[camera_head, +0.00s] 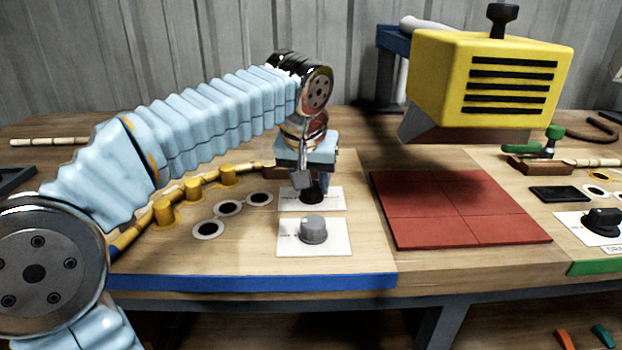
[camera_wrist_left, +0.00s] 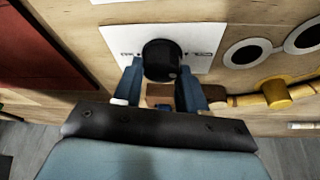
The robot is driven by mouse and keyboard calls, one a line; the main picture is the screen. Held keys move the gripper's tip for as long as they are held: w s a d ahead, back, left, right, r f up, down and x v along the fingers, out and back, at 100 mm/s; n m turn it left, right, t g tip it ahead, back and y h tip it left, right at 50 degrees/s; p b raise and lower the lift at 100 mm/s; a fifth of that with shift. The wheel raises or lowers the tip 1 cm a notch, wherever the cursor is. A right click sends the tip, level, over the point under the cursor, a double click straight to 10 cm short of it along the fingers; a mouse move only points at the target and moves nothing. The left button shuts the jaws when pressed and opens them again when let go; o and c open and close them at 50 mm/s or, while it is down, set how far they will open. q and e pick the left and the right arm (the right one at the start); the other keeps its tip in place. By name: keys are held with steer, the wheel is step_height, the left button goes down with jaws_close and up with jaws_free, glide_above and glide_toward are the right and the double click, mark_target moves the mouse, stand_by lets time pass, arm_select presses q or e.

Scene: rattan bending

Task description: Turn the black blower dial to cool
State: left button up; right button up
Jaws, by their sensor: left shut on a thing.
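The black dial (camera_head: 311,196) sits on a white card (camera_head: 333,199) on the wooden bench, behind a grey dial (camera_head: 313,230) on its own card. My left gripper (camera_head: 313,183) points down over the black dial and partly hides it. In the left wrist view the black dial (camera_wrist_left: 161,58) lies between the blue fingertips, and my left gripper (camera_wrist_left: 161,76) is shut on it. The card's print is too small to read. My right gripper is not in view.
Yellow pegs (camera_head: 194,190) hold a bent rattan rod (camera_head: 130,236) left of the dials, near several white-ringed discs (camera_head: 229,208). Another black dial (camera_head: 602,221) is at the far right.

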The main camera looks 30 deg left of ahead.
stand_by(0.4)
arm_select(q)
steer(key=o, duration=1.1)
steer(key=shift+c, duration=0.2)
steer(key=v, duration=1.3)
steer(key=shift+r, duration=0.35)
